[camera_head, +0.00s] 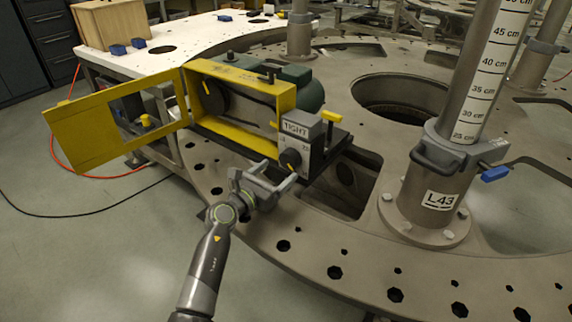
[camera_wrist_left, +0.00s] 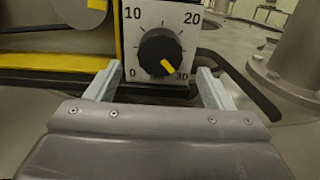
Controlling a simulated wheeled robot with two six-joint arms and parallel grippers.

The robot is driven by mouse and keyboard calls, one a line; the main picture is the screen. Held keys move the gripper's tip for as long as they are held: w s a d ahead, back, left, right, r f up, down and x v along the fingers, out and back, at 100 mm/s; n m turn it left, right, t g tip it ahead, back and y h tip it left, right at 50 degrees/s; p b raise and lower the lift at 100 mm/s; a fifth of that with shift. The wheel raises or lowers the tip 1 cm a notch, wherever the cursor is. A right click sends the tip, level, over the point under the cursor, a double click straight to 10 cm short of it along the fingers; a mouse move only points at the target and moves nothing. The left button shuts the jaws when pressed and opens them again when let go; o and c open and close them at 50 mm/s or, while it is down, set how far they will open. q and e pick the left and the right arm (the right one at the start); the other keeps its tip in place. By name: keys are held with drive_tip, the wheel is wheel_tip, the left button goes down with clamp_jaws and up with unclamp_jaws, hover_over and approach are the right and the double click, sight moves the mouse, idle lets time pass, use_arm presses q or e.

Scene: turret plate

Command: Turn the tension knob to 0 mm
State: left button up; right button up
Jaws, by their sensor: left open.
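The tension knob (camera_head: 290,160) is a round black dial on the grey panel of the yellow machine. In the left wrist view the knob (camera_wrist_left: 158,54) has a yellow pointer at its lower right, aimed near the 30 mark. The dial plate (camera_wrist_left: 187,40) reads 0 at lower left, 10 at upper left, 20 at upper right and 30 at lower right. My left gripper (camera_head: 276,176) is open just in front of and below the knob. Its fingers (camera_wrist_left: 159,80) stand left and right of the knob's lower part with nothing held. My right gripper is not in view.
The yellow guard door (camera_head: 85,147) hangs open to the left. A lever labelled TIGHT (camera_head: 300,125) sits above the knob. The L43 post (camera_head: 438,185) stands at right. The grey plate has an opening (camera_head: 345,190) right of the machine.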

sight(287, 163)
use_arm(q)
drive_tip(key=x, duration=0.3)
drive_tip(key=shift+w+d+f+b, duration=0.1)
drive_tip(key=shift+w+d+b, duration=0.1)
drive_tip(key=shift+w+b, duration=0.1)
drive_tip(key=shift+w+d, duration=0.4)
drive_tip(key=shift+w, duration=0.15)
drive_tip(key=c, duration=1)
drive_tip(key=shift+o, duration=0.2)
drive_tip(key=shift+n+p, duration=1.1)
drive_tip(key=shift+n, duration=0.4)
drive_tip(key=shift+n+p, duration=1.15)
drive_tip(key=shift+n, duration=0.85)
